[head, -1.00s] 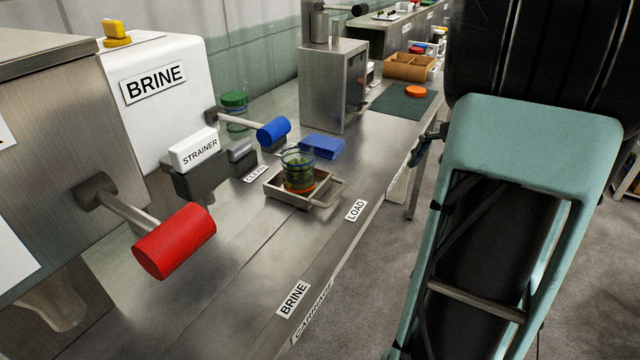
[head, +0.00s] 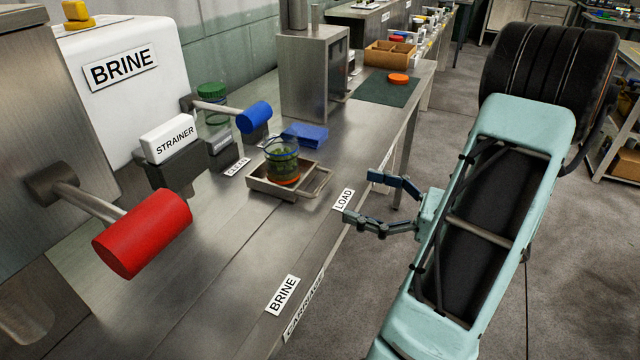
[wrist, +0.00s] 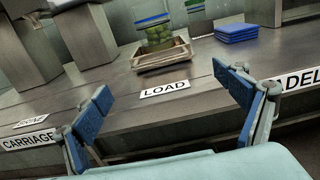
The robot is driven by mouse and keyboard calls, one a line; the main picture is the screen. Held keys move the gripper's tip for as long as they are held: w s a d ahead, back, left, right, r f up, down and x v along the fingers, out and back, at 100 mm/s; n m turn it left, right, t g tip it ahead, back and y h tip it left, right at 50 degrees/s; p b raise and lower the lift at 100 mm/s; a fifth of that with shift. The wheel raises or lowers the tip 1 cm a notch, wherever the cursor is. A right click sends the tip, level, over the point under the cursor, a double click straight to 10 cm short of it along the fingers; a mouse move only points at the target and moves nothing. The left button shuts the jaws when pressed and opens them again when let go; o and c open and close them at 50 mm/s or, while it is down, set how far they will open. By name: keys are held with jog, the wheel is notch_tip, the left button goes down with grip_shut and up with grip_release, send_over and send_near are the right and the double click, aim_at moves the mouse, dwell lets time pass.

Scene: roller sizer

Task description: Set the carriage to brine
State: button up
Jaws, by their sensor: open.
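The carriage (head: 262,190) is a shallow metal tray with a handle on its right side, standing on the steel bench in line with the LOAD label (head: 343,199). A glass jar (head: 283,158) with green contents stands in it. The wrist view also shows the carriage (wrist: 163,56) beyond the LOAD label, with the jar (wrist: 155,30) in it. The BRINE label (head: 282,294) lies nearer along the bench edge, above the CARRIAGE label (head: 304,304). My gripper (head: 369,200) is open and empty, off the bench's front edge near LOAD, apart from the carriage.
A red-handled lever (head: 143,234) and a blue-handled lever (head: 254,117) stick out over the bench. The STRAINER block (head: 172,138) stands behind the carriage's track. Blue cloths (head: 305,134) lie beyond the carriage. The bench between carriage and BRINE label looks clear.

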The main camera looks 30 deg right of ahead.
aim_at(321, 183)
jog(key=x, duration=0.8)
jog(key=shift+w+a+b, duration=0.25)
jog(key=shift+b, duration=0.05)
jog(key=c, duration=1.7)
jog(key=shift+o, duration=0.2)
jog(key=shift+s+a, duration=0.1)
jog(key=shift+a, duration=0.1)
